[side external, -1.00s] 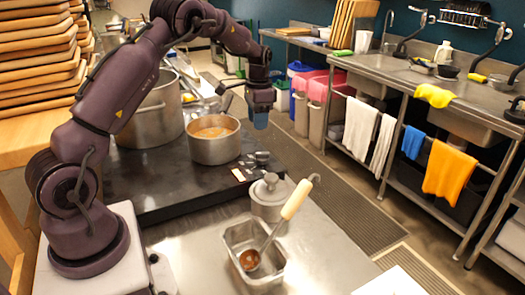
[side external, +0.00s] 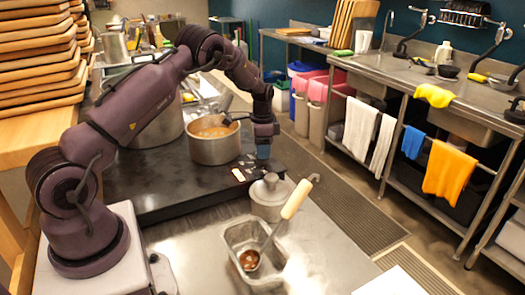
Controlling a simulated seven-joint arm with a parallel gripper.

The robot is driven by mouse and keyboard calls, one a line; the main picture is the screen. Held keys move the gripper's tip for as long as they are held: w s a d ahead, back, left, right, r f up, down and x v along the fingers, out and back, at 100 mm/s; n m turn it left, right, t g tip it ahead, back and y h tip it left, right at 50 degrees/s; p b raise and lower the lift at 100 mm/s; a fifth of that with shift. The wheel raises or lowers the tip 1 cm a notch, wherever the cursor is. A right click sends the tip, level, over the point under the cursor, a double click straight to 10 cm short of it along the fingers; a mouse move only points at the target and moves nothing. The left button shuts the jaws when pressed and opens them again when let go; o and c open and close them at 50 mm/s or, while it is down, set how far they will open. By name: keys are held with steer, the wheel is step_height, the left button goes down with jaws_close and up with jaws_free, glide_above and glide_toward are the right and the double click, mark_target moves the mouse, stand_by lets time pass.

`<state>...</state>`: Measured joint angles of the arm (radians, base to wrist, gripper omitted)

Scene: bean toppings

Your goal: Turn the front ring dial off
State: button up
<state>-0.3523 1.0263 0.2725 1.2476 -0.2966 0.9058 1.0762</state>
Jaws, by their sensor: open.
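The black stove top (side external: 185,190) has small dark dials (side external: 248,161) at its right front corner, by the lidded pot. They are small, and I cannot tell which is the front ring dial or how it is turned.
A pot of beans (side external: 213,150) stands on the stove left of my gripper, with a larger pot (side external: 157,120) behind. A lidded grey pot (side external: 269,198) is close in front. A metal pan (side external: 235,235) holds a ladle (side external: 295,200) whose handle sticks up. The floor lies to the right.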

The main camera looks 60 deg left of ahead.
steer(key=shift+f, duration=0.5)
jaws_close()
